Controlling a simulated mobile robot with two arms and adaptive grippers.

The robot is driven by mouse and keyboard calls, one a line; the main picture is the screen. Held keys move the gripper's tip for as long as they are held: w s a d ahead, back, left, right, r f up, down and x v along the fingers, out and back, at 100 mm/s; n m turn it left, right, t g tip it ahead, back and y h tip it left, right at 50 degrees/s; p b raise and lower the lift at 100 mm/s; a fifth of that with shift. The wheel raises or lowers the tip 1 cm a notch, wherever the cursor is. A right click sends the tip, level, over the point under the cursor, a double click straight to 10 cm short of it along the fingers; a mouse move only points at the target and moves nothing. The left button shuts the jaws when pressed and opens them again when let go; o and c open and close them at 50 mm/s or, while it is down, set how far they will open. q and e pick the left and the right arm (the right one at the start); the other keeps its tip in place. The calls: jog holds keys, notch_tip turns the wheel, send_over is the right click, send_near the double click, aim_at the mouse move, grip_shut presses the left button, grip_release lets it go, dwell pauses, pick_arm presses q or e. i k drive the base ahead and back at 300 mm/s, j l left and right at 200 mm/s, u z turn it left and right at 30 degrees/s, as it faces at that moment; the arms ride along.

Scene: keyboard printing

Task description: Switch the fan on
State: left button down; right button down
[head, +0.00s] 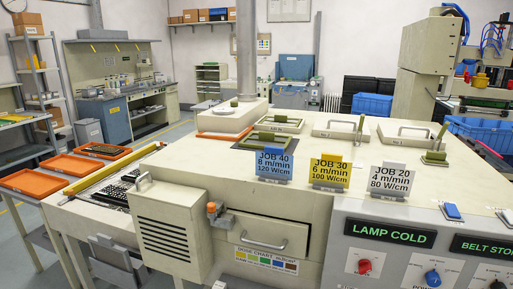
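The control panel (395,254) fills the lower right of the head view. It carries a red knob (365,266), a blue knob (433,278) and a dark knob (497,284) cut by the bottom edge. Their small labels are too small or cut off to read, so I cannot tell which one is the fan switch. A green-lettered display (389,233) reads LAMP COLD. Another display (482,247) reads BELT STOP, cut at the right edge. No fan can be clearly made out. Neither of my grippers is in view.
Blue (273,165), yellow (329,171) and white (389,178) job cards stand on the machine top (210,170) behind the panel. A louvred box (165,236) and a drawer handle (263,243) project from its front. Orange trays (34,182) lie at left.

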aim_at(451, 209)
jog(key=z, duration=1.35)
